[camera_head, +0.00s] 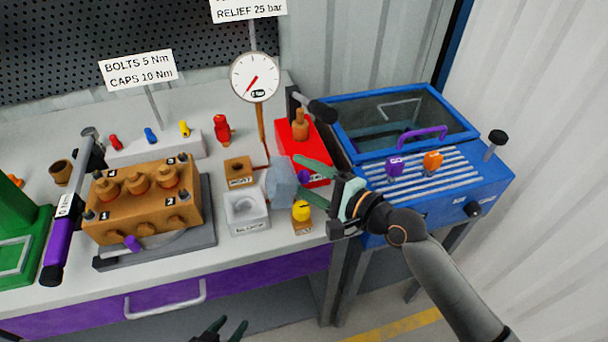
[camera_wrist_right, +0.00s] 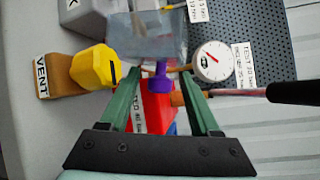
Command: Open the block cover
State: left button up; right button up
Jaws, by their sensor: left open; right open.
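The grey box labelled BLOCK (camera_head: 247,221) sits on the bench. Its translucent cover (camera_head: 281,181) stands raised at the right side of the box, tilted up, with the box interior exposed. The cover also shows at the top of the right wrist view (camera_wrist_right: 146,38). My right gripper (camera_head: 299,175) is open, its green fingers pointing left at the cover. In the right wrist view, the fingertips (camera_wrist_right: 162,72) lie near the cover's edge; contact cannot be told. My left gripper (camera_head: 222,325) is low at the bottom edge, open and empty, in front of the bench.
A yellow-knobbed VENT block (camera_head: 302,227) stands just below my right fingers. A red box (camera_head: 306,137) with a purple part (camera_wrist_right: 158,84) is behind them. The gauge (camera_head: 255,77) stands at the back. The brass pump block (camera_head: 143,203) is left, the blue washer (camera_head: 440,180) right.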

jog(key=shift+c, duration=0.2)
grip_shut()
dwell(0.3)
dwell(0.9)
